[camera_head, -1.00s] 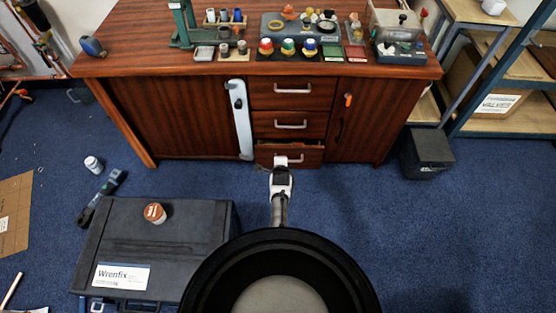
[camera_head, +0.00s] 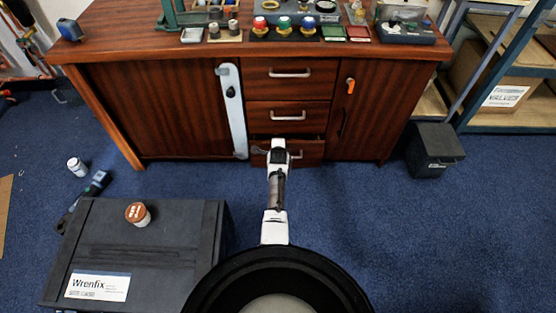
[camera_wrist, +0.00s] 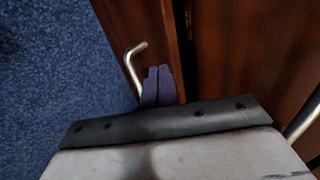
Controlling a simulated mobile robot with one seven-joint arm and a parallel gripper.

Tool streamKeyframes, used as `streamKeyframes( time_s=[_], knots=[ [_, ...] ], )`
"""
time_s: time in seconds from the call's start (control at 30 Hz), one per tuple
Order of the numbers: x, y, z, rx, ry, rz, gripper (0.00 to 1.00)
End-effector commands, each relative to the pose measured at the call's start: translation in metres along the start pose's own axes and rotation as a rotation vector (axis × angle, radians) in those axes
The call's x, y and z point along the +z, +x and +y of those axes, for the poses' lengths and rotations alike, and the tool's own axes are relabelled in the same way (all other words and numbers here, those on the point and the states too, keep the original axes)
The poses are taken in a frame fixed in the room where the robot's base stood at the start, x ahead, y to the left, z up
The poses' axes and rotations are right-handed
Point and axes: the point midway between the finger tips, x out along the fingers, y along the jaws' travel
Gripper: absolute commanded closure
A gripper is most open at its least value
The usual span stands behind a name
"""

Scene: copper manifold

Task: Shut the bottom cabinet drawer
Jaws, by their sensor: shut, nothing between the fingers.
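The bottom drawer (camera_head: 308,151) of the wooden cabinet stands slightly open, with a dark gap along its top edge. Its metal handle (camera_head: 297,155) is partly hidden behind my arm. In the wrist view the drawer front (camera_wrist: 148,22) and its bent handle (camera_wrist: 134,58) show to the left, with a narrow dark gap beside the front. My gripper (camera_wrist: 157,72) is shut and empty, with its purple fingers pointing at the drawer front close to the handle. I cannot tell whether they touch it. In the head view my gripper (camera_head: 278,146) is in front of the drawer, its fingertips hidden.
The middle drawer (camera_head: 288,116) and top drawer (camera_head: 290,76) look shut. A dark tool case (camera_head: 145,250) with a brown-lidded jar (camera_head: 137,214) lies on the floor to the left. A dark bin (camera_head: 433,150) stands right of the cabinet. The blue floor at right is clear.

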Motion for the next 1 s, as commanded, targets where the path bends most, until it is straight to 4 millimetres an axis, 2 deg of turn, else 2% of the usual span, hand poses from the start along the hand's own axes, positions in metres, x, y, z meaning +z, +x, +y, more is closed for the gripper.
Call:
streamKeyframes(
  time_s=[0.13, 0.63, 1.0],
  knots=[
    [0.0, 0.009, -0.005, 0.0, 0.0, 0.0, 1.0],
    [0.0, 0.011, -0.009, 0.001, 0.0, 0.0, 1.0],
    [0.001, 0.03, -0.026, 0.001, 0.0, -0.001, 1.0]
  ],
)
